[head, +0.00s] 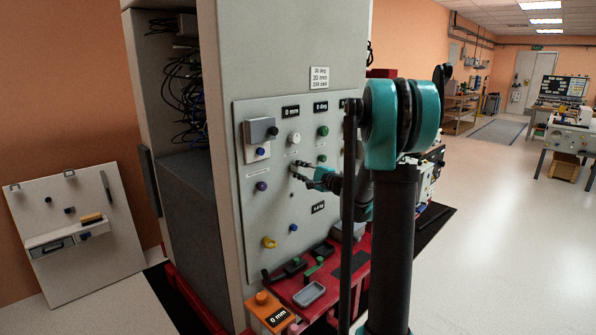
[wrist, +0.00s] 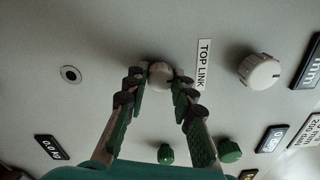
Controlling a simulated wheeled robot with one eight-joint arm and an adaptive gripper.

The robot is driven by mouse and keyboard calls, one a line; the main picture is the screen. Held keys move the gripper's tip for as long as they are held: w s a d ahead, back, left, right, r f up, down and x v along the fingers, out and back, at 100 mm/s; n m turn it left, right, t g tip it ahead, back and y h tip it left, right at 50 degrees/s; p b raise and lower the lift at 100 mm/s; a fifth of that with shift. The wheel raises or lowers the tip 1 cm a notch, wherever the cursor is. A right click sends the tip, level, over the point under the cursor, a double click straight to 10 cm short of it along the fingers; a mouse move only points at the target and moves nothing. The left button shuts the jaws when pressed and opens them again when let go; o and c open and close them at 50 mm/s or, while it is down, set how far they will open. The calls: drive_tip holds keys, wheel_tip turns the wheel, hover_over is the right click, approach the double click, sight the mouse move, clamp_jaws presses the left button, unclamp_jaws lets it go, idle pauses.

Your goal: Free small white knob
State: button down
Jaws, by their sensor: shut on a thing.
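The small white knob (wrist: 160,74) sits on the grey panel, beside the TOP LINK label (wrist: 204,64). My gripper (wrist: 158,78) is shut on it, with one dark finger on each side of the knob. In the head view my gripper (head: 297,170) reaches the middle of the upright grey panel (head: 262,215) from the right. The small knob is hard to make out there between the fingertips.
A larger white knob (wrist: 259,71) and green knobs (wrist: 230,151) are close by on the panel. A round socket (wrist: 70,74) is on the other side. Below the panel, a red bench (head: 328,290) holds trays. An orange block (head: 264,306) stands at its front.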

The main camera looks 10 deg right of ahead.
drive_tip(key=c, duration=1.3)
unclamp_jaws()
drive_tip(key=shift+o, duration=0.2)
drive_tip(key=shift+s+d, duration=0.1)
drive_tip(key=v, duration=1.1)
drive_tip(key=shift+s+d, duration=0.25)
drive_tip(key=shift+s, duration=0.05)
drive_tip(key=shift+a, duration=0.1)
